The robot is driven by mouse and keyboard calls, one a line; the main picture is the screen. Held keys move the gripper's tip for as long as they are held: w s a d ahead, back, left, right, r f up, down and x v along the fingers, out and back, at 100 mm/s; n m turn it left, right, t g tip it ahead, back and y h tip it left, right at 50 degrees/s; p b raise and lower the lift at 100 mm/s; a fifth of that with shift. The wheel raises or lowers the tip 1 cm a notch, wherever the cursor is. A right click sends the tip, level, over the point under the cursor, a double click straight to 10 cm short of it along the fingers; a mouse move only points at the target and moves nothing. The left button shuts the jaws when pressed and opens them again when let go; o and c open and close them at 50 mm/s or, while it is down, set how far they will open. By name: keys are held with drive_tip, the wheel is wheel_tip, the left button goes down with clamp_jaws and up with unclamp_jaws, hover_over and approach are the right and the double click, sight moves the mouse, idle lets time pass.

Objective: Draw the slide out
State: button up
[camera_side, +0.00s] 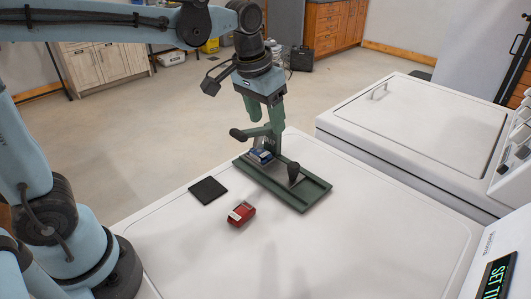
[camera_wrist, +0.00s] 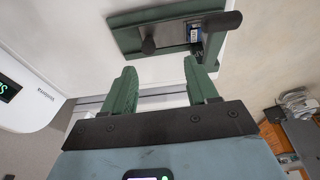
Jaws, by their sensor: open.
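A green fixture (camera_side: 306,200) with a long, tray-like base stands on the white machine top. A dark, tapered knob (camera_side: 293,172) rises from its track; in the wrist view the knob (camera_wrist: 148,46) is at one end of a grey metal strip (camera_wrist: 172,34), apparently the slide. A blue item (camera_side: 261,156) sits at the other end, partly hidden. A green lever with a black handle (camera_side: 238,134) stands above that end. My gripper (camera_side: 265,120) is above the lever end; in the wrist view its green fingers (camera_wrist: 160,72) are apart, with nothing between them, short of the fixture.
A red block (camera_side: 241,213) and a flat black square (camera_side: 208,190) lie on the white top, left of the fixture. A second white machine (camera_side: 420,125) stands to the right across a gap. The front of the top is clear.

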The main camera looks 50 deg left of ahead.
drive_tip(key=g, duration=0.2)
hover_over(294, 164)
drive_tip(key=s, duration=0.1)
wheel_tip(294, 164, down, 2)
drive_tip(key=shift+g, duration=0.3)
drive_tip(key=f, duration=1.3)
drive_tip(key=shift+w, duration=0.4)
clamp_jaws()
